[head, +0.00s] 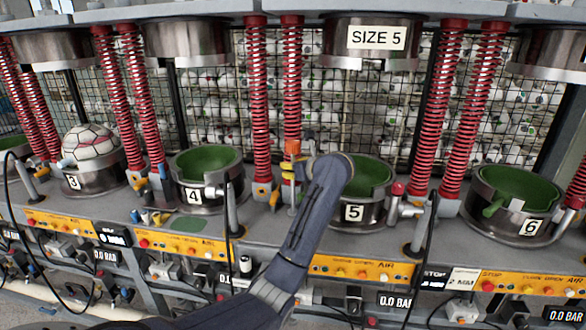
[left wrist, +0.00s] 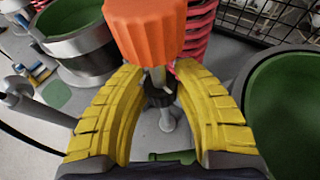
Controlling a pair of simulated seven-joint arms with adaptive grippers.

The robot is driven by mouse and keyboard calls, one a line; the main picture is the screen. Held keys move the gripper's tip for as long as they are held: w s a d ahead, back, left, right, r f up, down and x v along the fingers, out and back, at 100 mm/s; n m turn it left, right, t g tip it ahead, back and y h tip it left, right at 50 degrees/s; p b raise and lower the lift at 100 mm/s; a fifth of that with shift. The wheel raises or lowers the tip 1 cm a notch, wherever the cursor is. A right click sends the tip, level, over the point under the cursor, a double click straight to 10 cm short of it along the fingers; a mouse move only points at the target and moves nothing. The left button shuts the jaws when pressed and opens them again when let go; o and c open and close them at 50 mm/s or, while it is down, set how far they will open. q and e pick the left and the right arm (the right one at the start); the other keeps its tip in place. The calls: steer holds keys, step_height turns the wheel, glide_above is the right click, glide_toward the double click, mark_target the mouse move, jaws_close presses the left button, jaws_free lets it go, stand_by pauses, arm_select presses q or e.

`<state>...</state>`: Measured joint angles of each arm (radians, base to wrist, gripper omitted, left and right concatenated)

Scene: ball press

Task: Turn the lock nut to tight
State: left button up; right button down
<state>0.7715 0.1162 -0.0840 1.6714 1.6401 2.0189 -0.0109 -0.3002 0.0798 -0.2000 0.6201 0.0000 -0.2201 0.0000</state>
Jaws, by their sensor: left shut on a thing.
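The lock nut, an orange ribbed knob (head: 292,147), stands on a post between the stations marked 4 and 5. In the left wrist view the lock nut (left wrist: 147,28) fills the top middle, with a pale stem and a dark collar below it. My left gripper (head: 290,170) has its yellow fingers on both sides of the lock nut, shut on it; in the left wrist view the gripper's fingertips (left wrist: 154,72) meet its lower edge. My left arm hides part of station 5. No mark of how tight the nut is can be read. My right gripper is not in view.
Station 5's green cup (head: 374,174) is close on the right, station 4's green cup (head: 208,160) on the left. Red springs (head: 292,95) rise behind the nut. A ball (head: 90,142) sits in station 3. A black cable (head: 228,210) hangs left of my arm.

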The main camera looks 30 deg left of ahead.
arm_select(q)
steer(key=m+t+h, duration=0.5)
steer(key=m+h, duration=0.1)
steer(key=m, duration=0.1)
steer(key=shift+a+r+t, duration=0.1)
steer(key=shift+a+t, duration=0.1)
steer(key=shift+t, duration=0.2)
steer(key=m+t+h, duration=0.1)
steer(key=m+h, duration=0.4)
steer(key=shift+d+h, duration=0.1)
steer(key=shift+h, duration=0.3)
steer(key=shift+m+h, duration=1.3)
steer(key=shift+h, duration=0.1)
steer(key=shift+m+g+h, duration=0.3)
steer(key=shift+m+h, duration=0.2)
steer(key=shift+h, duration=0.1)
steer(key=o, duration=1.2)
steer(key=shift+d, duration=0.1)
steer(key=v, duration=1.2)
